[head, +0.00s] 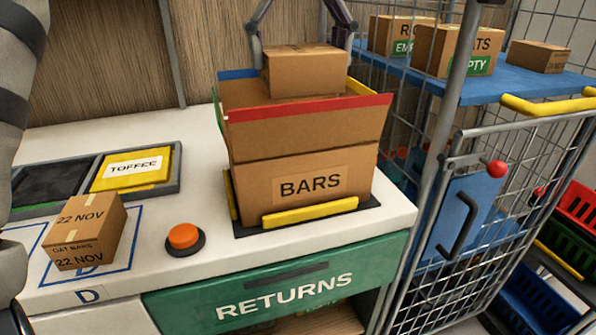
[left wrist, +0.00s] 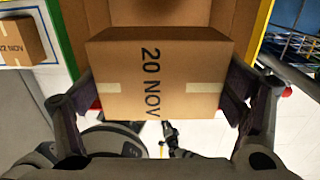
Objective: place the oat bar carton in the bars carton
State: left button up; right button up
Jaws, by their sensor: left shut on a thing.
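My left gripper (head: 306,52) is shut on a small brown carton (head: 305,75), with one finger on each side. In the left wrist view the held carton (left wrist: 160,65) reads "20 NOV" and has pale tape; its product name is not visible. The open bars carton (head: 307,185), labelled "BARS", stands on the counter with its coloured-edged flaps up. The held carton is at its mouth, its lower edge hidden or nearly so behind the red-edged flap. Another carton (head: 85,230), marked "OAT BARS" and "22 NOV", sits on the counter at left. My right gripper is not in view.
An orange button (head: 184,237) lies between the oat bars carton and the bars carton. A yellow "TOFFEE" tray (head: 136,169) is behind. At right, a wire cage (head: 470,250) has a blue shelf (head: 520,84) with several cartons. A green "RETURNS" drawer (head: 284,290) is below.

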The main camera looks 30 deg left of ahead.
pick_arm(q)
jog(key=shift+s+d+f, duration=0.2)
jog(key=shift+s+f, duration=0.1)
jog(key=shift+f, duration=0.05)
notch_tip(320, 180, down, 18)
jog(key=shift+r+p, duration=0.1)
jog(key=shift+p, duration=0.35)
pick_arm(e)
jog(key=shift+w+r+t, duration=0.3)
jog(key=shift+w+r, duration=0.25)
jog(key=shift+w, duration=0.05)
pick_arm(q)
jog(key=o, duration=1.2)
jog(key=shift+o, duration=0.2)
notch_tip(320, 180, up, 12)
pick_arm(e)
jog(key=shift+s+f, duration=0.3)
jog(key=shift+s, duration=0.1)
